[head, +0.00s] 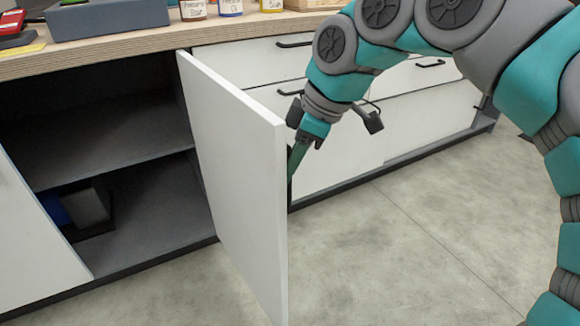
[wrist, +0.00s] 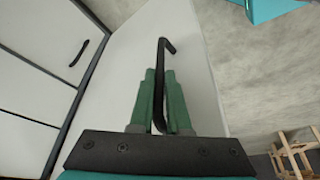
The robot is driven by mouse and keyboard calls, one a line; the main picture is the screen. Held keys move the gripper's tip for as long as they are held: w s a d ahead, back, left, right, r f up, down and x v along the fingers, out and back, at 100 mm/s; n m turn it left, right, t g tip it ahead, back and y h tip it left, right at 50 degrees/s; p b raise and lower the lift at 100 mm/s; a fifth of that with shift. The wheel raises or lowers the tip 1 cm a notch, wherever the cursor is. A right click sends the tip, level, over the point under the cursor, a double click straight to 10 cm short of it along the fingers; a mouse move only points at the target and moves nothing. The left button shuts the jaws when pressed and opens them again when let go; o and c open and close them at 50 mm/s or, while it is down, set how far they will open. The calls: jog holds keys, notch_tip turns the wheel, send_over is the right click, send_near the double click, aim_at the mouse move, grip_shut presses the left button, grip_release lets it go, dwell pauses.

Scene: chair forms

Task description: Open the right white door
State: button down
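The right white door (head: 235,180) stands swung well out from the cabinet in the head view, with its free edge toward me. The dark cabinet interior shows to its left. My gripper (head: 294,165) is on the door's right side, partly hidden behind its edge. In the wrist view, the green fingers of my gripper (wrist: 161,75) are close on both sides of the black door handle (wrist: 164,48) and appear shut on it. The pale door face (wrist: 195,65) lies behind the handle there. The handle is hidden in the head view.
The left white door (head: 35,245) covers the cabinet's left part. A shelf (head: 110,145) and a dark box with something blue are inside. White drawers with black handles (head: 430,64) stand right of the door. Jars sit on the wooden counter (head: 140,42). The grey floor (head: 400,250) in front is clear.

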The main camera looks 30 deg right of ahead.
jog(key=c, duration=0.9)
grip_release()
jog(key=shift+w, duration=0.1)
jog(key=shift+r, duration=0.1)
jog(key=p+v, duration=0.1)
jog(key=v, duration=0.6)
jog(key=shift+d+r, duration=0.15)
jog(key=shift+r, duration=0.15)
